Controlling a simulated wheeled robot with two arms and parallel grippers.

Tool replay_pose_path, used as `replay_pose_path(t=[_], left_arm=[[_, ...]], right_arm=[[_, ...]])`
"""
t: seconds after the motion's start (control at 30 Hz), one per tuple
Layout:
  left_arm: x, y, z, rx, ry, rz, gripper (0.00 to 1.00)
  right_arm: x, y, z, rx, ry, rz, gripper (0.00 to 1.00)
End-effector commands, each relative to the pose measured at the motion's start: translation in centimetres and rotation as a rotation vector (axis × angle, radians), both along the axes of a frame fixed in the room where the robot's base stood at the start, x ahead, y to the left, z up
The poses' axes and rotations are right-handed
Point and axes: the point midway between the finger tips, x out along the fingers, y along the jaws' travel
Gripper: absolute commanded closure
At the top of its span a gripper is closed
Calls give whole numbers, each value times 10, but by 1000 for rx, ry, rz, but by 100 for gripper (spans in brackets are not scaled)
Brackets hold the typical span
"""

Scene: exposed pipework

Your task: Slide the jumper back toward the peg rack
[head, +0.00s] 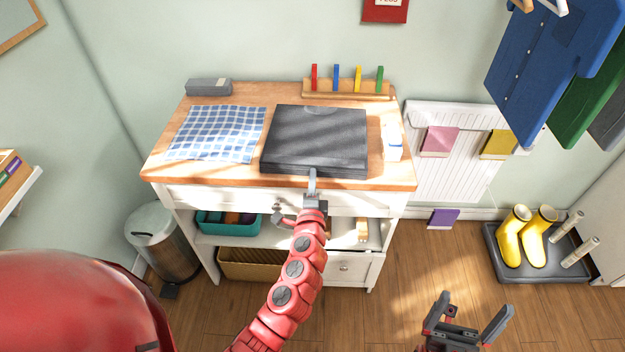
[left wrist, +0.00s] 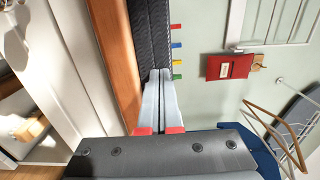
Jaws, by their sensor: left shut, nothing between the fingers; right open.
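The jumper (head: 315,140) is a dark grey folded knit lying flat on the wooden top of the white cabinet. The peg rack (head: 345,93) stands behind it at the back right, a wooden strip with red, blue, yellow and green pegs. My left gripper (head: 312,172) is shut and empty, its fingertips at the middle of the jumper's front edge. In the left wrist view the fingertips (left wrist: 160,76) meet or nearly meet the jumper's folded edge (left wrist: 150,38); I cannot tell if they press on it. My right gripper (head: 468,320) is open and empty, low over the floor at right.
A blue checked cloth (head: 217,134) lies left of the jumper. A grey box (head: 209,87) sits at the back left. A small white item (head: 392,143) stands right of the jumper. A narrow strip of bare wood lies between jumper and peg rack.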

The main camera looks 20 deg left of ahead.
Motion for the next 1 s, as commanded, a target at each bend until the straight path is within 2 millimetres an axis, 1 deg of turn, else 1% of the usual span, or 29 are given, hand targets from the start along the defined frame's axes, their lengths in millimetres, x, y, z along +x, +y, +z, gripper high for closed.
replay_pose_path(t=[0.1,0.17,0.4,0.5,0.63,1.0], left_arm=[[1,0,0,0,0,-1,100],[6,1,-1,0,-1,-1,100],[47,13,-3,3,-1,-2,100],[58,16,0,1,-3,-2,100],[62,18,1,-1,-1,-2,100],[59,18,0,0,-1,-1,100]], right_arm=[[0,0,-1,0,0,0,0],[0,0,-3,0,0,0,0],[0,0,-18,0,0,0,0],[0,0,-20,0,0,0,0],[0,0,-20,0,0,0,0],[0,0,-20,0,0,0,0]])
